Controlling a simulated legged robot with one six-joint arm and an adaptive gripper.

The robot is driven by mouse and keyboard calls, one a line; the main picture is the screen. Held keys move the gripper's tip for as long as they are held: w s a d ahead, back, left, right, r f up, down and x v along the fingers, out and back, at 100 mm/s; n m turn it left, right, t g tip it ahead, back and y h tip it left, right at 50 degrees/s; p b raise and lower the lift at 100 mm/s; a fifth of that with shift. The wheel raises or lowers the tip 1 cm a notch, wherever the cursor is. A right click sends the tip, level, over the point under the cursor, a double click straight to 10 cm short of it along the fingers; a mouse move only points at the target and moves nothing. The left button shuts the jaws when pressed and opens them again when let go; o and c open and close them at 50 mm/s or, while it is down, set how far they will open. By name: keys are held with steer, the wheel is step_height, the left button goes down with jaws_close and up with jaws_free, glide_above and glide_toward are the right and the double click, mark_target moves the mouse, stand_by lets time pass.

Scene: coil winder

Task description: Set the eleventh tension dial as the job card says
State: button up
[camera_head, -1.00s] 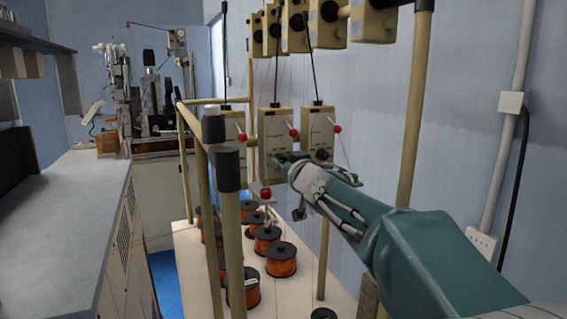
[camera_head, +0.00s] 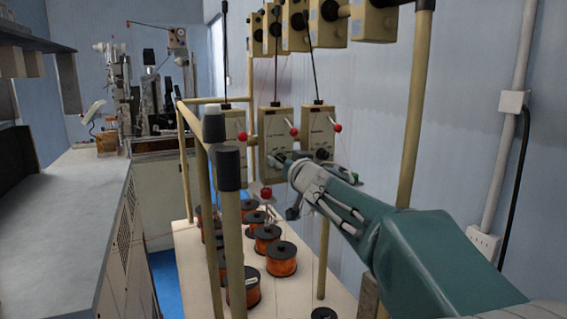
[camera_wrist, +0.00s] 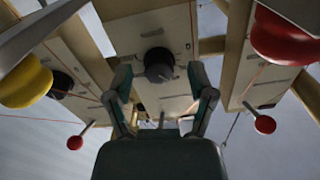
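Cream tension boxes hang in a row on the frame. My gripper (camera_head: 284,158) is at the lower part of the middle box (camera_head: 274,126) in the head view. In the wrist view a black round dial (camera_wrist: 159,65) on a cream box (camera_wrist: 150,33) lies ahead, between the two spread fingers. My gripper (camera_wrist: 163,88) is open, with a visible gap on each side of the dial. I cannot tell whether the fingertips reach level with it. The numbers on the dial are not readable, and no job card can be made out.
A neighbouring box (camera_head: 318,120) hangs close on the right, with a red-ball lever (camera_head: 337,128). In the wrist view, red (camera_wrist: 285,38) and yellow (camera_wrist: 24,82) knobs flank the fingers. Copper wire spools (camera_head: 281,259) stand below. A frame post (camera_head: 230,240) stands in front.

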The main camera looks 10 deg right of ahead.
steer(key=s+d, duration=0.2)
steer(key=s, duration=0.9)
steer(key=shift+s, duration=0.35)
steer(key=shift+s+d+f, duration=0.1)
steer(key=shift+d+f, duration=0.05)
steer(key=shift+d, duration=0.05)
steer(key=s+d+f+m+g+h, duration=0.3)
steer(key=s+f+g+h, duration=0.25)
steer(key=s+f, duration=0.6)
steer(key=s+a+f+n+g+y, duration=0.1)
steer(key=s+a+f+g, duration=0.1)
steer(key=s+f, duration=0.3)
steer(key=s+a+f+n+g+y, duration=0.1)
steer(key=s+a+f+g, duration=0.2)
steer(key=s+f, duration=0.3)
steer(key=s+g, duration=0.1)
steer(key=s, duration=0.2)
steer(key=shift+s+a+f+n, duration=0.2)
steer(key=shift+a+f+n, duration=0.05)
steer(key=shift+a+n, duration=0.05)
